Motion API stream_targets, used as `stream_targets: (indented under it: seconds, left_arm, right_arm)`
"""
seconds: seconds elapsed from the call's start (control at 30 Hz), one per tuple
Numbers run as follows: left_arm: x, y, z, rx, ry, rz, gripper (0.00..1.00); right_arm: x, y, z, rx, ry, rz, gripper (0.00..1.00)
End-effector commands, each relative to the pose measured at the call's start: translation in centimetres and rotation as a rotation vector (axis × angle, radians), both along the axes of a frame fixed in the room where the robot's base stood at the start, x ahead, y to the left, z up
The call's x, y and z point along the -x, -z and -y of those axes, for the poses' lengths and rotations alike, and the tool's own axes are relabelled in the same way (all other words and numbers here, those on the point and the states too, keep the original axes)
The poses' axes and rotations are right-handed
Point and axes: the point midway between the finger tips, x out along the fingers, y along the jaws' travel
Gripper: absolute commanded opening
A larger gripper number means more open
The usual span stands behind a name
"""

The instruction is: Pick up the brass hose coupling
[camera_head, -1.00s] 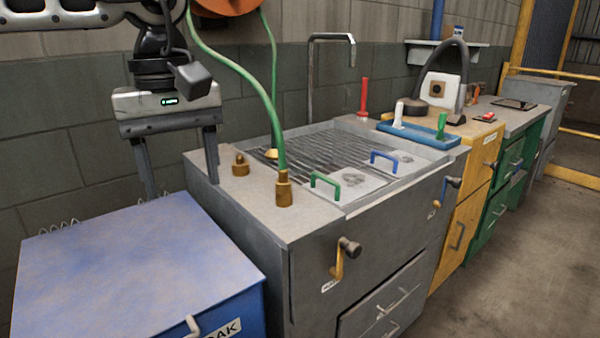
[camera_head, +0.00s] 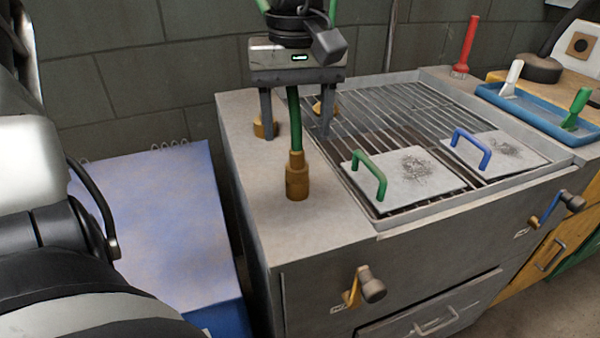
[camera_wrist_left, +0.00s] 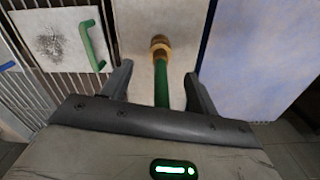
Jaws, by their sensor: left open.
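The brass hose coupling (camera_head: 297,178) stands upright on the grey worktop, at the end of a green hose (camera_head: 293,112). My left gripper (camera_head: 297,136) is open above and behind the coupling in the head view. Its two fingers hang on either side of the hose and look apart from it. In the left wrist view the coupling (camera_wrist_left: 160,46) lies beyond the fingertips, with the hose running back between the fingers of the gripper (camera_wrist_left: 158,72). My right gripper is not in view.
Other brass pieces (camera_head: 262,128) stand behind, partly hidden by my left finger. A grill (camera_head: 400,105) with two plates with green (camera_head: 372,172) and blue (camera_head: 470,150) handles lies right. A blue box (camera_head: 150,235) stands left. The worktop around the coupling is mostly clear.

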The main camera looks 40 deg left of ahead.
Motion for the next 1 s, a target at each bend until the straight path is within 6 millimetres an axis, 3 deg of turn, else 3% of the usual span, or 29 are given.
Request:
stream_targets:
  seconds: [0.1,0.37,0.7,1.0]
  left_arm:
    - [0.1,2.4,0.0,0.001,0.001,-0.005,0.6]
    - [0.1,4.4,0.0,0.002,0.0,-0.001,0.6]
    - [0.3,8.9,0.0,0.002,0.0,-0.003,0.6]
    - [0.3,9.3,0.0,0.001,0.0,0.0,0.57]
  right_arm:
    - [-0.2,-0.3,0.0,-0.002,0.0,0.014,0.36]
    - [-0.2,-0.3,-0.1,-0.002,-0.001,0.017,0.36]
    - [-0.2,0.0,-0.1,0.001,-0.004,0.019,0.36]
    - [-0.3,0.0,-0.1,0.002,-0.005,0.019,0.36]
